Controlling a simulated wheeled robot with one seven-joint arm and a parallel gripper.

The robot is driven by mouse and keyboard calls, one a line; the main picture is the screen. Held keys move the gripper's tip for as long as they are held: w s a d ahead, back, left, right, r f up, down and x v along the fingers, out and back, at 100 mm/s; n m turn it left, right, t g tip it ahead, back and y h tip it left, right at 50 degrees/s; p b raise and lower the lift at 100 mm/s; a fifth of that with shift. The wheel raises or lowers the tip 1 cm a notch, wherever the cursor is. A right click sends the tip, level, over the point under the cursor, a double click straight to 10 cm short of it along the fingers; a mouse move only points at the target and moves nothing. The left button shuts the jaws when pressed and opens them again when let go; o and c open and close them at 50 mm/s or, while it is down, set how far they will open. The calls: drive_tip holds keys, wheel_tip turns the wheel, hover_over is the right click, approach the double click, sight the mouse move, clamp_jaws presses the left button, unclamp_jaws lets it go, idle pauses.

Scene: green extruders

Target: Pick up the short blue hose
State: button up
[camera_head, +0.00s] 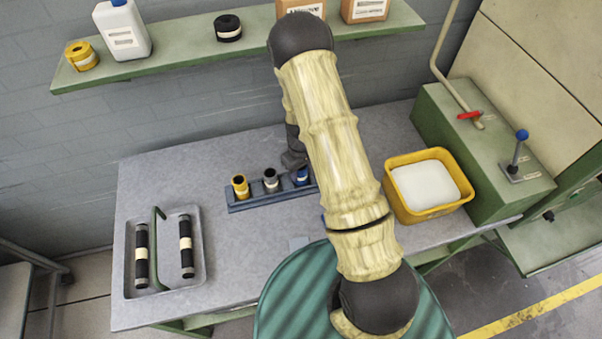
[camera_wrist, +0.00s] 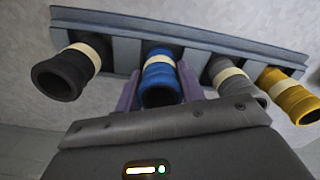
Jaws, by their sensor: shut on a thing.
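The short blue hose (camera_wrist: 160,75) has a cream band and a dark open end. It stands in a slot of the blue-grey rack (camera_wrist: 205,35), between a black hose (camera_wrist: 72,72) and a grey hose (camera_wrist: 232,78). In the wrist view, the two fingers of my gripper (camera_wrist: 160,88) press against its sides. In the head view, the blue hose (camera_head: 302,178) is at the right of the visible rack (camera_head: 262,201), partly hidden by my gripper (camera_head: 297,165) and arm. Whether its lower end is lifted off the rack cannot be seen.
A yellow hose (camera_wrist: 290,93) is at the rack's end. A metal tray (camera_head: 150,292) with two long black hoses and a green handle is at the left. A yellow bin (camera_head: 405,212) with white material is right of my arm. A green shelf (camera_head: 180,65) runs above the table.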

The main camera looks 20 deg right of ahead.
drive_tip(key=shift+r, duration=0.1)
wheel_tip(320, 180, up, 10)
drive_tip(key=b, duration=0.2)
idle(0.4)
idle(0.5)
